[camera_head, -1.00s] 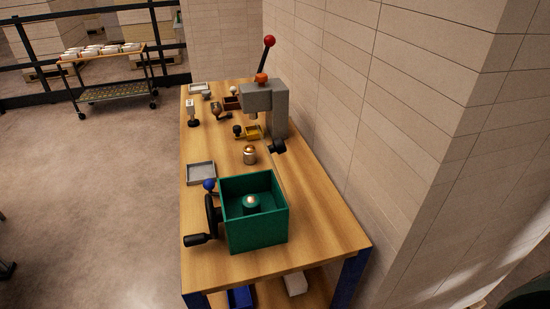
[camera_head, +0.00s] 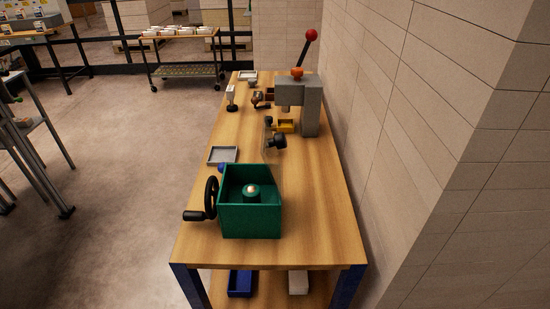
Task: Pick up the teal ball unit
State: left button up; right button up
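A teal cylinder with a shiny rounded top (camera_head: 252,192) stands upright inside an open green box (camera_head: 250,222) on the near part of the wooden bench. It appears to be the teal ball unit; its lower part is hidden by the box walls. A black hand crank (camera_head: 211,198) is on the box's left side. Neither of my grippers is in view.
A grey tray (camera_head: 222,155) and a blue ball (camera_head: 221,168) lie behind the box. A grey lever press (camera_head: 300,100), a yellow bin (camera_head: 285,125) and small tools stand farther back. A wall (camera_head: 400,130) borders the bench's right.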

aim_at(251, 194)
jog(key=j+z, duration=0.15)
jog(key=z, duration=0.25)
jog(key=j+z, duration=0.15)
jog(key=z, duration=0.2)
jog(key=j+z, duration=0.15)
jog(key=z, duration=0.25)
jog(key=k+j+z, duration=0.1)
jog(key=z, duration=0.3)
jog(key=k+j+z, duration=0.45)
jog(key=k+j, duration=0.45)
jog(key=i, duration=0.5)
jog(key=j, duration=0.1)
